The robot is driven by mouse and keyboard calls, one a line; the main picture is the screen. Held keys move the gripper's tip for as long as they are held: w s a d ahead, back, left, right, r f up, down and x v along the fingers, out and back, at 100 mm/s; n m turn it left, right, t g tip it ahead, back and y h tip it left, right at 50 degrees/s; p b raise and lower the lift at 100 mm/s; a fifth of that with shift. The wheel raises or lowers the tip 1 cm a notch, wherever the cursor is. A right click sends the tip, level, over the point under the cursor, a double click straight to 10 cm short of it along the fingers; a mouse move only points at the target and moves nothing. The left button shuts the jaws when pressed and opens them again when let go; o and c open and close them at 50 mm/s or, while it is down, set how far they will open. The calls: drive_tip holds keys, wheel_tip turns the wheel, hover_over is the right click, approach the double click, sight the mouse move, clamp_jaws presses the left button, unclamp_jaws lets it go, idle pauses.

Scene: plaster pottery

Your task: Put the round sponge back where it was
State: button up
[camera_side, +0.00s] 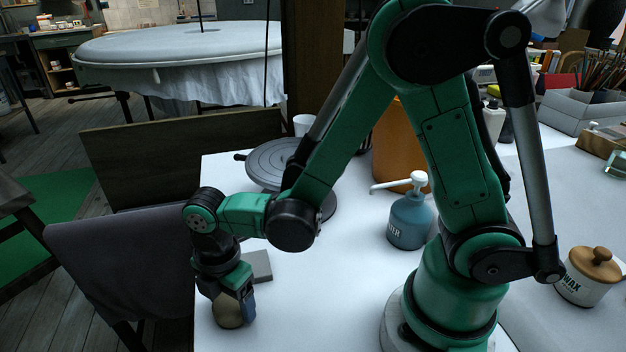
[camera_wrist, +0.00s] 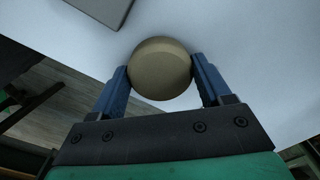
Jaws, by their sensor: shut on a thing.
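The round sponge (camera_wrist: 160,68) is a tan, rounded piece between the two blue fingers of my gripper (camera_wrist: 161,82) in the wrist view. The fingers press on its two sides. In the side view the sponge (camera_side: 229,313) shows below my gripper (camera_side: 236,300), low over the white table near its left edge. I cannot tell whether its underside touches the table. A grey flat block (camera_side: 258,265) lies just behind my gripper; its corner also shows at the top of the wrist view (camera_wrist: 104,8).
A grey round turntable (camera_side: 270,160) stands further back on the white table (camera_side: 330,300). A blue pump bottle (camera_side: 410,218) and an orange container (camera_side: 397,150) stand right of it. A wax jar (camera_side: 590,275) is at far right. The table's front middle is clear.

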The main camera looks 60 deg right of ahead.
sight(231, 301)
drive_tip(key=shift+f, duration=0.15)
drive_tip(key=o, duration=1.1)
wheel_tip(231, 301, up, 12)
drive_tip(key=shift+s+d+r+m+t, duration=0.2)
drive_tip(key=shift+d+m+t, duration=1.25)
drive_tip(key=shift+m, duration=1.55)
drive_tip(key=shift+s+d+r+m+t, duration=0.2)
drive_tip(key=shift+d+m+t, duration=0.75)
drive_tip(key=shift+d+m, duration=1.45)
drive_tip(key=shift+s+d+r+m+t, duration=0.2)
drive_tip(key=shift+d+m+t, duration=0.95)
drive_tip(key=shift+m, duration=2.45)
drive_tip(key=shift+a, duration=0.1)
